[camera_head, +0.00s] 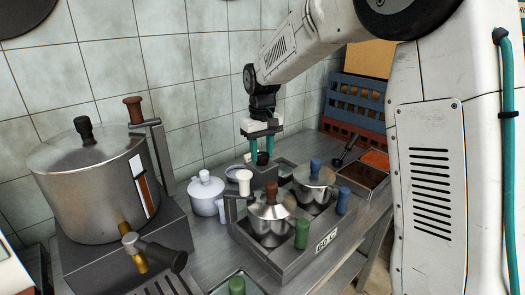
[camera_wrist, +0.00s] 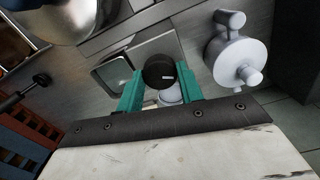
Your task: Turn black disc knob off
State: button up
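The black disc knob (camera_wrist: 160,71) is a round dark disc with a small white mark near its edge. In the wrist view it lies between the two teal fingertips of my gripper (camera_wrist: 160,82). In the head view the knob (camera_head: 262,158) is just below the fingertips of my gripper (camera_head: 261,150), which point down. The fingers stand apart with the knob between their tips; any contact is too small to tell. The knob's base is mostly hidden.
A white-knobbed post (camera_head: 244,176) stands close to the gripper. A white pot (camera_head: 206,194) is on its left, also in the wrist view (camera_wrist: 237,57). A large steel pot (camera_head: 92,190) stands at left.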

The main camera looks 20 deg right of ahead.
aim_at(262, 155)
jog(key=shift+n, duration=2.4)
jog(key=o, duration=1)
jog(key=shift+r, duration=0.15)
notch_tip(262, 155, up, 8)
jog(key=shift+f, duration=0.2)
